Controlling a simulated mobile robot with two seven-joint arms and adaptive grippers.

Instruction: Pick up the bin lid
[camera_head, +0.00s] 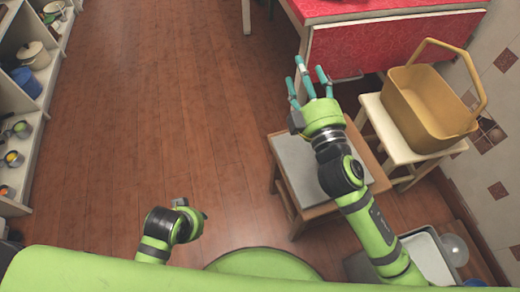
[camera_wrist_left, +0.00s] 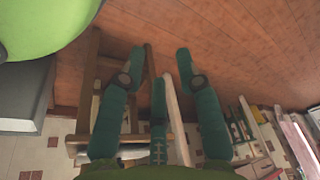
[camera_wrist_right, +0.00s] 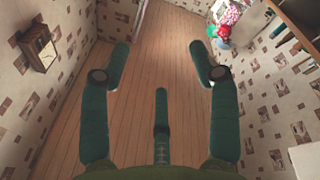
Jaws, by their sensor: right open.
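No bin lid can be made out for certain. A flat pale grey square panel (camera_head: 297,165) lies on a low wooden stool (camera_head: 279,184), partly under my right forearm; I cannot tell whether it is the lid. My right gripper (camera_head: 308,78) is open and empty, reaching past the stool toward the red-covered table.
A mustard basket (camera_head: 425,118) with a raised handle sits on a cream stool (camera_head: 385,130). A red-covered table (camera_head: 395,45) stands at the top. A pale tray-like container (camera_head: 428,262) and a clear round object (camera_head: 455,249) are at lower right. Shelves (camera_head: 40,110) line the left; the floor between is clear.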

